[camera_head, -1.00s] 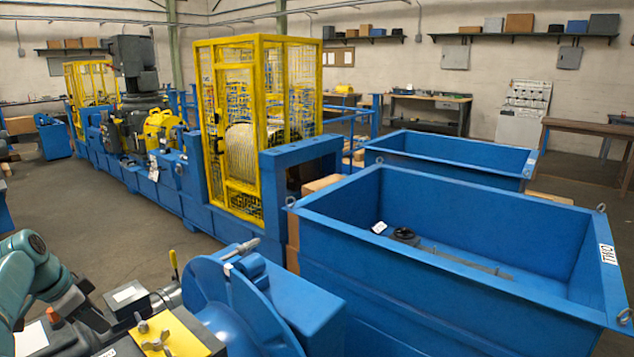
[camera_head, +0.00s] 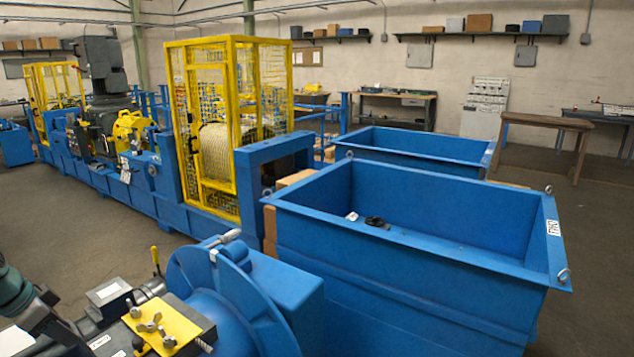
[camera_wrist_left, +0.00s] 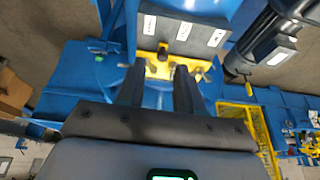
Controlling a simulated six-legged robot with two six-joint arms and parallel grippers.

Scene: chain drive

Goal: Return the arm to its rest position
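My left arm shows at the lower left edge of the head view as a teal and dark grey link, and its gripper end is mostly cut off there. In the left wrist view my left gripper (camera_wrist_left: 160,67) has two dark fingers standing apart with nothing held between them. Beyond the fingertips is a yellow plate (camera_wrist_left: 205,66) with wing nuts on a blue machine. The same yellow plate (camera_head: 176,327) shows in the head view, to the right of my arm. My right gripper is in neither view.
A blue machine with a round guard (camera_head: 215,300) fills the lower middle. A large blue bin (camera_head: 440,245) stands to the right, with small dark and white items inside. A yellow cage (camera_head: 238,60) stands behind. Open floor (camera_head: 90,225) lies at the left.

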